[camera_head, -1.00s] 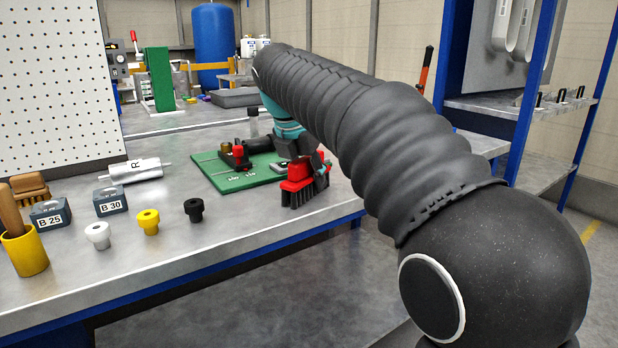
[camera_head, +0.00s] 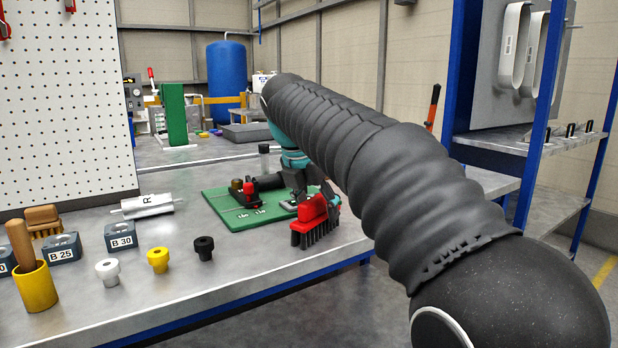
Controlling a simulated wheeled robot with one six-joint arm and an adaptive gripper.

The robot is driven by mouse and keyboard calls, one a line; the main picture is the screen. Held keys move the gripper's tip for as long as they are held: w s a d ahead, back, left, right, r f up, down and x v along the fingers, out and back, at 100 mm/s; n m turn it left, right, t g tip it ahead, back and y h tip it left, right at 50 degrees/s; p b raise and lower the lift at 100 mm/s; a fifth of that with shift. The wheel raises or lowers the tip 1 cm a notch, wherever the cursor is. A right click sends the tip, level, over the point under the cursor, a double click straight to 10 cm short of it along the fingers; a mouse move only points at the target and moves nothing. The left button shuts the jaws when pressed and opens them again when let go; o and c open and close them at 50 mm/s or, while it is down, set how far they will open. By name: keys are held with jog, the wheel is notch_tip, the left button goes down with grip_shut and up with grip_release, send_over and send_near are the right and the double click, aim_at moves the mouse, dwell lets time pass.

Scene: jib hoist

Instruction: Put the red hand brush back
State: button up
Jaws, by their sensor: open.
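The red hand brush (camera_head: 313,214) with dark bristles is at the bench's front edge, beside the green mat. Its bristles point down and seem to rest on the bench top. My arm reaches in from the right, over the bench edge. My gripper (camera_head: 327,194) is right at the brush, just behind and to the right of its red body. The gripper is open. The fingers are small and partly hidden by the brush and my arm, so I cannot tell whether they touch or straddle it.
The green mat (camera_head: 224,211) holds small dark and red parts. White, yellow and black knobs, labelled grey blocks and a yellow cup (camera_head: 36,288) with a wooden handle stand to the left. A white pegboard (camera_head: 70,110) rises behind them. A blue-framed shelf (camera_head: 540,138) stands at right.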

jog(key=v, duration=0.9)
jog(key=shift+s+r, duration=0.1)
jog(key=shift+r, duration=0.3)
jog(key=s+d+f+m+y, duration=0.2)
jog(key=s+d+f+m, duration=0.75)
jog(key=d+m, duration=0.4)
jog(key=s+d+f+m+t, duration=0.1)
jog(key=s+d+f+m, duration=0.1)
jog(key=s+f+m, duration=0.5)
jog(key=s+d+f+m, duration=0.3)
jog(key=s+f+m, duration=0.5)
jog(key=f, duration=0.3)
jog(key=shift+s+f+m+t+y, duration=0.3)
jog(key=shift+s+m+t, duration=0.05)
jog(key=shift+m+t, duration=0.1)
